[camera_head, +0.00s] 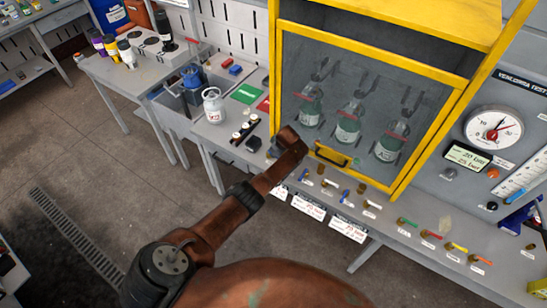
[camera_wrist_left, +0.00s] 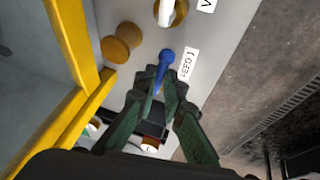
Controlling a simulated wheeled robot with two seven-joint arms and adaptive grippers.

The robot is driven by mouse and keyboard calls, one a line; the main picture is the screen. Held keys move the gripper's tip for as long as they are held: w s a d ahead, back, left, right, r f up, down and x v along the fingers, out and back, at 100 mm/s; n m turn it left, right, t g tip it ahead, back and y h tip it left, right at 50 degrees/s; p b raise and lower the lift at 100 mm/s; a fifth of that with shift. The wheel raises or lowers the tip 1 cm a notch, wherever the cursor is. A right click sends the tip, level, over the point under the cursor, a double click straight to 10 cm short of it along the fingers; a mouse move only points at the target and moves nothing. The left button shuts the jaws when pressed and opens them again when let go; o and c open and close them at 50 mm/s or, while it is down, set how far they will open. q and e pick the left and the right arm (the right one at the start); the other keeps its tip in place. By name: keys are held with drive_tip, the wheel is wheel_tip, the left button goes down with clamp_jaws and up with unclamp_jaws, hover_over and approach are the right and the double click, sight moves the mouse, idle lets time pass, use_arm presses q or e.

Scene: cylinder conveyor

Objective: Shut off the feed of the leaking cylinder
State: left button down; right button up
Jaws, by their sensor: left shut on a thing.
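I cannot tell which one leaks. A row of small valves runs along the bench below, including a blue handle (camera_head: 305,175) and a white handle (camera_head: 328,183). In the left wrist view, my left gripper (camera_wrist_left: 166,88) is shut on a blue handle (camera_wrist_left: 166,57) beside a FEED label (camera_wrist_left: 187,64), its number unclear. In the head view, my left arm hides the fingertips. My right gripper is out of view.
A panel with a round gauge (camera_head: 494,128) and a green display (camera_head: 467,156) stands at the right. Coloured handles, including a green one (camera_head: 406,222), line the bench's right part. A white canister (camera_head: 214,105) stands left of the cabinet. Open floor lies in front.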

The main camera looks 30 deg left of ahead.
use_arm(q)
drive_tip(key=shift+w+d+n+g+b, duration=0.15)
drive_tip(key=shift+w+n+g+b, duration=0.15)
drive_tip(key=shift+n+b, duration=0.55)
drive_tip(key=c, duration=2)
unclamp_jaws()
drive_tip(key=shift+d+r, duration=0.15)
drive_tip(key=shift+r, duration=0.3)
drive_tip(key=v, duration=1.1)
drive_tip(key=shift+s+d, duration=0.1)
drive_tip(key=shift+d, duration=0.05)
drive_tip(key=shift+f, duration=0.15)
